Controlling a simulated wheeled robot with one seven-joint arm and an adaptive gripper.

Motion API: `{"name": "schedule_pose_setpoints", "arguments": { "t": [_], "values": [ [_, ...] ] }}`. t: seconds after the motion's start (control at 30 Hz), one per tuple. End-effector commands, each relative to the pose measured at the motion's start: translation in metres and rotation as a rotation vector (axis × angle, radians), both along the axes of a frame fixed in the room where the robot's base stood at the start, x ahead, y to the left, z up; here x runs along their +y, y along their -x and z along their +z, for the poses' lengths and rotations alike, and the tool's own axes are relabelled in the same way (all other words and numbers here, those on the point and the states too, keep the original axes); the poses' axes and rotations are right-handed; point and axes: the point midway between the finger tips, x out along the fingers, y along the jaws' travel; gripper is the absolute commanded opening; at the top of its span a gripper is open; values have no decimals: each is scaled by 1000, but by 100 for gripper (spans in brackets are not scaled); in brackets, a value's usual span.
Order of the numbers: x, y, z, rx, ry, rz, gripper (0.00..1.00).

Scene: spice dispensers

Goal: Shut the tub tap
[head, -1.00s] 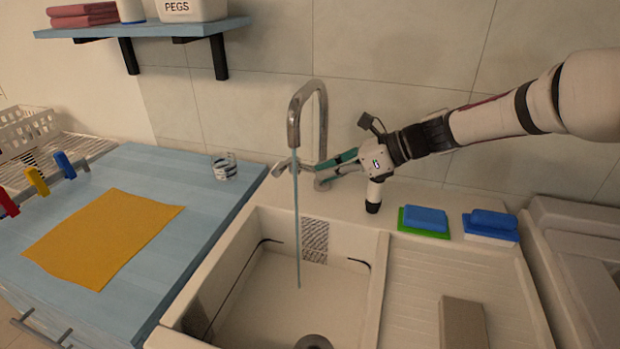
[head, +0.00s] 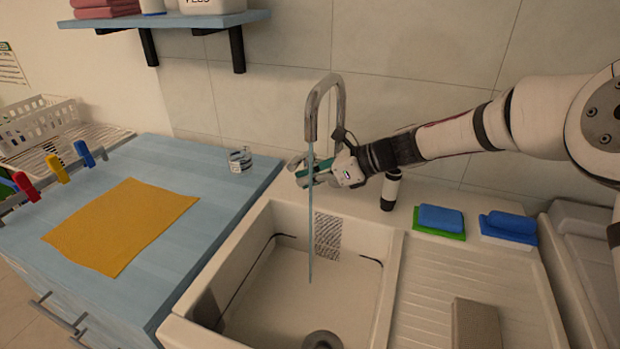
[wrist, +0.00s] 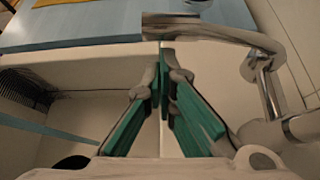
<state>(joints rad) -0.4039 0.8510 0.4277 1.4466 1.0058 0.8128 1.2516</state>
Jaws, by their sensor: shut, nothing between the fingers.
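The chrome tub tap (head: 322,95) stands behind the sink, its curved spout over the basin. A thin stream of water (head: 311,235) runs from it. My gripper (head: 303,176), with green finger pads, is behind the stream, low beside the spout. It hides much of the tap's lower part in the head view. In the wrist view my gripper (wrist: 165,50) is shut and empty. A chrome tap lever (wrist: 215,35) crosses just beyond the fingertips and joins an upright chrome part on the right. Whether the fingertips touch the lever I cannot tell.
The white sink (head: 390,290) has a ribbed drainer on the right. A blue sponge on a green one (head: 440,220) and blue sponges (head: 508,226) lie behind it. A glass (head: 240,160) and a yellow cloth (head: 120,225) sit on the blue counter (head: 215,205).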

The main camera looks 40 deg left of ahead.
Motion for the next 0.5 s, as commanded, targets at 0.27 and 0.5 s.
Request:
{"name": "schedule_pose_setpoints", "arguments": {
  "t": [0.27,0.5],
  "values": [
    [2,0,14,102,29,2,0],
    [2,-6,32,244,75,0,0]
  ]
}}
